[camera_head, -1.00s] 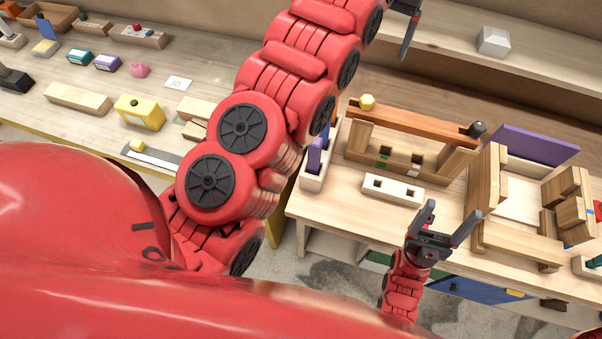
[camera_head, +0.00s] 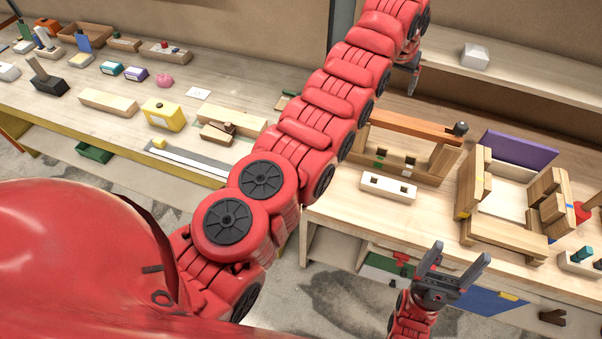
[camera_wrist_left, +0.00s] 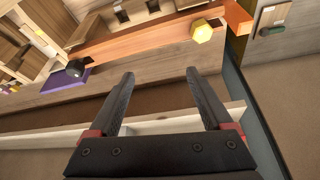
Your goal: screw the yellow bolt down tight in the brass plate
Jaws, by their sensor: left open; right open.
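The yellow bolt (camera_wrist_left: 202,31) shows its hexagonal head in the left wrist view, at one end of an orange-brown wooden beam (camera_wrist_left: 140,46). In the head view my left arm hides the bolt, while part of the beam (camera_head: 418,126) shows. I cannot clearly make out the brass plate, nor how deep the bolt sits. My left gripper (camera_wrist_left: 160,82) is open and empty, with the bolt beyond its fingertips and to the right; it is partly visible in the head view (camera_head: 414,80). My right gripper (camera_head: 461,267) is open and empty in front of the bench edge.
A dark knob (camera_head: 460,129) stands at the beam's other end. A white block with two holes (camera_head: 388,187) lies in front. A wooden frame (camera_head: 503,236) and purple board (camera_head: 520,149) are to the right. A shelf (camera_head: 530,78) runs behind.

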